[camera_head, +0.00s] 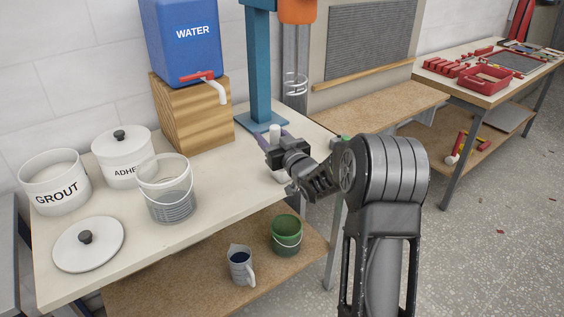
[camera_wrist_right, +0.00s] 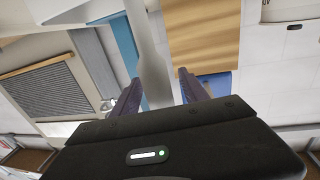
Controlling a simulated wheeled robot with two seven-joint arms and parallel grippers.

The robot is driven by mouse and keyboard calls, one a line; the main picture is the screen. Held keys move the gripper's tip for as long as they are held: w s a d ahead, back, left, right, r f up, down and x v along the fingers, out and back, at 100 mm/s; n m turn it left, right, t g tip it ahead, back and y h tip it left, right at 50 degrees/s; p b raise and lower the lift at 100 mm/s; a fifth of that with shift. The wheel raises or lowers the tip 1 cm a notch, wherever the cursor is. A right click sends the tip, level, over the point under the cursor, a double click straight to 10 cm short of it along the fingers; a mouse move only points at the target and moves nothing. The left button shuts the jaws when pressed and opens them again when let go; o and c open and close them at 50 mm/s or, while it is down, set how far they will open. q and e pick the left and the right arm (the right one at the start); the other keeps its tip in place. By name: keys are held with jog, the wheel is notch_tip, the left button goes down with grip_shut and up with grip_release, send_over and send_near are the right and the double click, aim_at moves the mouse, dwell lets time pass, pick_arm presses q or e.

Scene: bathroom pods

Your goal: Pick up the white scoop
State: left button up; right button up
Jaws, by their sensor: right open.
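The white scoop (camera_head: 279,176) is near the right end of the table, partly hidden behind my right gripper (camera_head: 272,139). A pale part of it sticks up above the gripper and another part shows below. In the right wrist view, a pale, slim length of the scoop (camera_wrist_right: 149,50) runs between the two purple fingers of my right gripper (camera_wrist_right: 162,92). The fingers are apart, with gaps showing beside it. Whether either finger touches it cannot be told. My left gripper is not in view.
On the table (camera_head: 115,277) stand a clear bucket (camera_head: 170,205), a GROUT tub (camera_head: 55,195), an ADHESIVE tub (camera_head: 118,172), a loose lid (camera_head: 88,245) and a blue water container (camera_head: 185,50) on a wooden block (camera_head: 195,120). A blue mixer stand (camera_head: 260,70) is close behind my gripper.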

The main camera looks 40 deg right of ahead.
jog(key=shift+c, duration=0.4)
grip_shut()
dwell(0.4)
dwell(0.9)
